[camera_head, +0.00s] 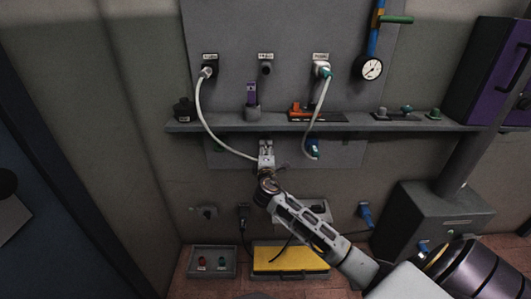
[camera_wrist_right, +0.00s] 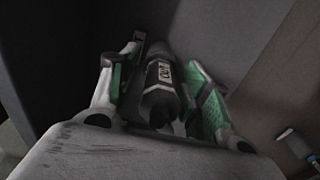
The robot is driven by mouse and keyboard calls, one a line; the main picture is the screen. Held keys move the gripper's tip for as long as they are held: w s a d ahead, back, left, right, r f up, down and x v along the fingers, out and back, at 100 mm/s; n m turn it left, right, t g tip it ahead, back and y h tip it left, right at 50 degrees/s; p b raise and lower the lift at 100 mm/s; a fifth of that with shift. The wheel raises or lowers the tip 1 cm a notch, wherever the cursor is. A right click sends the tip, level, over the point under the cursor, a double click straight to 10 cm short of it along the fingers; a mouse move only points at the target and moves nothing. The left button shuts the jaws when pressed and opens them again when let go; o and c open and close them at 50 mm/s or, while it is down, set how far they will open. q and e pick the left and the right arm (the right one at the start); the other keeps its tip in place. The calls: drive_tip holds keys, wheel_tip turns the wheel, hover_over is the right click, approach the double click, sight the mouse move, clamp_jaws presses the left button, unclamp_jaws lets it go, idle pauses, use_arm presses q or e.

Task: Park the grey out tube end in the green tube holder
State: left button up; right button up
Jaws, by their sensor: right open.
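A pale tube (camera_head: 205,115) runs from the left wall port down in a curve to my right gripper (camera_head: 266,147), below the shelf. In the right wrist view, a dark grey tube end with an OUT label (camera_wrist_right: 165,77) lies between the two green-padded fingers of my right gripper (camera_wrist_right: 165,75). The jaws are open around it; contact with the pads is unclear. A small blue and teal piece (camera_head: 312,149) hangs below the shelf at the second tube's lower end. I cannot pick out the green tube holder with certainty. My left gripper is not in view.
The grey shelf (camera_head: 370,126) carries a purple piece (camera_head: 251,95), an orange piece (camera_head: 299,111) and small knobs. A gauge (camera_head: 371,68) hangs above. Below are a yellow-topped box (camera_head: 290,260), a grey tray (camera_head: 213,263) and a large grey box (camera_head: 420,215).

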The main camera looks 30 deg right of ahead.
idle(0.5)
clamp_jaws()
idle(0.3)
drive_tip(key=shift+s, duration=0.1)
drive_tip(key=shift+s+a, duration=0.2)
drive_tip(key=shift+s, duration=0.1)
drive_tip(key=shift+p+v, duration=0.8)
drive_tip(key=shift+v, duration=1.95)
drive_tip(key=shift+v, duration=0.75)
